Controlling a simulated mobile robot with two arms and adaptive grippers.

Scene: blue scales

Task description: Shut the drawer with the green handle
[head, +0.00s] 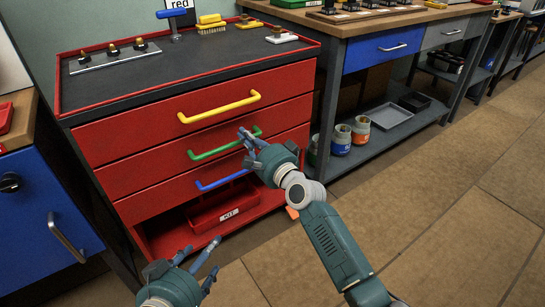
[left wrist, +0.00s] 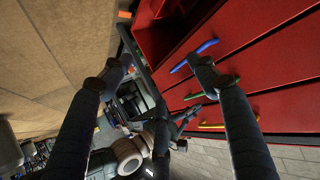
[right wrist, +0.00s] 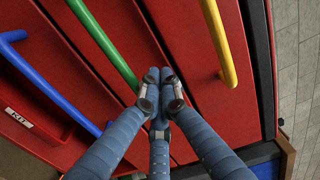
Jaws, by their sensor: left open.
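The red drawer with the green handle (head: 225,147) is the middle front of the red cabinet and looks about flush with its neighbours. My right gripper (head: 248,137) is at the right part of that handle. In the right wrist view its fingertips (right wrist: 160,77) are together, empty, against or just before the red front, beside the green handle (right wrist: 104,42). I cannot tell whether they touch. My left gripper (head: 196,256) is open and empty, low in front of the cabinet. The green handle also shows in the left wrist view (left wrist: 213,86), partly hidden by a finger.
A yellow handle (head: 220,106) is above and a blue handle (head: 223,180) below. A red KIT bin (head: 222,208) sits in the cabinet's open bottom. Tools lie on top. A blue cabinet (head: 45,215) stands left, a workbench (head: 360,30) right. The floor at right is clear.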

